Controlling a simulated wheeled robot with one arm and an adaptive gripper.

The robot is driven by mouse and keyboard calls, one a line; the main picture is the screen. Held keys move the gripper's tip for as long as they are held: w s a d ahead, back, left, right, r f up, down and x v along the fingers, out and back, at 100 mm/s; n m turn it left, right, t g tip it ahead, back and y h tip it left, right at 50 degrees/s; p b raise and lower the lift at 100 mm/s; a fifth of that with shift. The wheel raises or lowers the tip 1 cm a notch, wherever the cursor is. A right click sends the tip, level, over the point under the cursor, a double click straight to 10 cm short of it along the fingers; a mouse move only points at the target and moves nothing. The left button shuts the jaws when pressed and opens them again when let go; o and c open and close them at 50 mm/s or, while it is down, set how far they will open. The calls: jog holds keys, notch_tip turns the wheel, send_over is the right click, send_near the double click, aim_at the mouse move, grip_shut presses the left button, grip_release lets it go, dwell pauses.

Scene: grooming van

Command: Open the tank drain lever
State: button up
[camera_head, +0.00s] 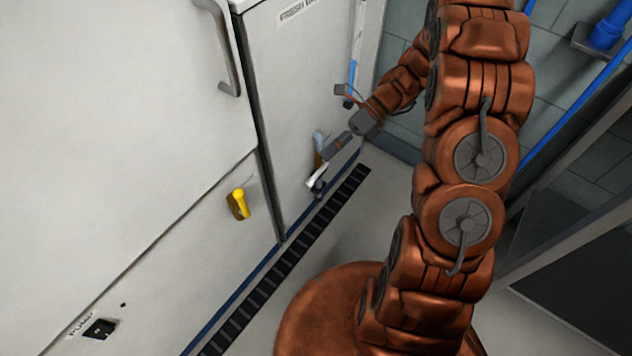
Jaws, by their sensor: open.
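A white lever (317,178) on a dark fitting (317,188) sits low on the right panel, near the floor. A yellow lever (238,203) hangs from the lower cabinet panel to its left. No readable label tells which is the tank drain lever. My gripper (341,119) is open, with its grey fingers spread, at the far right side of the tank panel (295,95). Its lower finger is just above the white lever in the picture; I cannot tell whether they touch. Nothing shows between the fingers.
The tank panel carries a label (298,10) starting "FRESH". A grey door handle (222,50) juts out at upper left. A switch (99,328) marked "PUMP" is at lower left. A dark slotted floor strip (290,262) runs along the cabinet base. A blue pipe (578,108) runs along the tiled right wall.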

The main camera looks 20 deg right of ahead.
aim_at(316, 174)
jog(key=w+d+f+m+t+y+b, duration=0.2)
jog(key=w+d+f+m+t+b, duration=0.3)
jog(key=f, duration=0.6)
jog(key=w+d+f+m+y+b, duration=0.2)
jog(key=f+m+y+b, duration=0.15)
jog(key=f+m, duration=0.6)
jog(key=shift+n+h, duration=0.45)
jog(key=shift+n, duration=0.5)
jog(key=shift+w+a+f+b, duration=0.25)
jog(key=shift+a+f+b, duration=0.1)
jog(key=shift+a, duration=1)
jog(key=shift+w+a+f+b, duration=0.2)
jog(key=shift+w+a+f, duration=0.15)
jog(key=shift+a, duration=0.95)
jog(key=shift+w+a+f+b, duration=0.2)
jog(key=shift+a+f+b, duration=0.15)
jog(key=shift+a, duration=1)
grip_shut()
